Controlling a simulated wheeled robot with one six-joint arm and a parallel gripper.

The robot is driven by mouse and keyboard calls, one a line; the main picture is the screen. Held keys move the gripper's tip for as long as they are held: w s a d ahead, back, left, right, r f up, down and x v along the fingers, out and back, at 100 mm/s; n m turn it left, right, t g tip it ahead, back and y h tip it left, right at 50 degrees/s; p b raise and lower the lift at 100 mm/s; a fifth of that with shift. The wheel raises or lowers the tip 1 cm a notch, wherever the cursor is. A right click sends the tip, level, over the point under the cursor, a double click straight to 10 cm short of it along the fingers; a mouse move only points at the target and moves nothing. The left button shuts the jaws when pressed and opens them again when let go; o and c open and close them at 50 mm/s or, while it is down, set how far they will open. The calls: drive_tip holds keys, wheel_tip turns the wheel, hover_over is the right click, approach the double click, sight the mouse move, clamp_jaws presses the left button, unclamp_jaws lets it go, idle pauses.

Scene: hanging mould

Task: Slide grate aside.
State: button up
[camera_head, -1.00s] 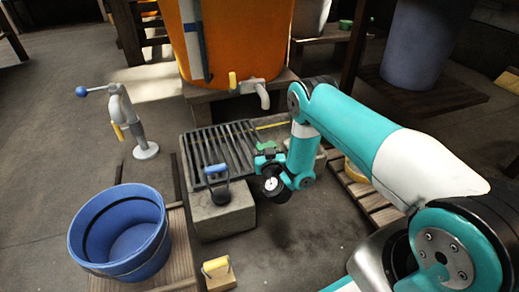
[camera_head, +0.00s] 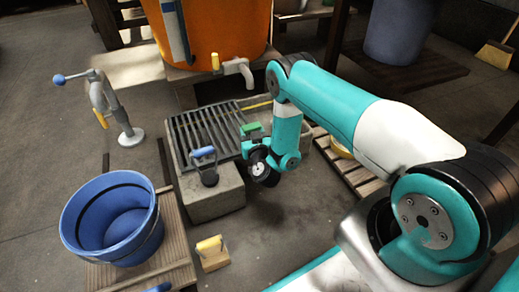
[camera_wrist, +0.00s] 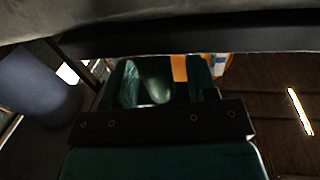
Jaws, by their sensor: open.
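The dark slatted grate (camera_head: 196,132) lies on top of a grey stone basin (camera_head: 214,198). A blue-topped handle (camera_head: 203,153) with a dark loop stands at the grate's front edge; I cannot tell if it is fixed to the grate. My gripper (camera_head: 249,134) is at the grate's right side, right of the handle and apart from it. In the wrist view my gripper's jaws (camera_wrist: 163,82) are parted. A rounded green thing (camera_wrist: 155,80) shows between them; I cannot tell if they touch it. A green piece (camera_head: 252,127) also shows by the jaws in the head view.
An orange tank (camera_head: 225,28) with a grey tap (camera_head: 241,70) stands behind the basin. A blue bucket (camera_head: 110,218) is at front left, near a yellow-topped block (camera_head: 211,250). A grey hand pump (camera_head: 112,105) stands left.

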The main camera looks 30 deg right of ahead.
drive_tip(key=p+v, duration=1.6)
drive_tip(key=p, duration=0.5)
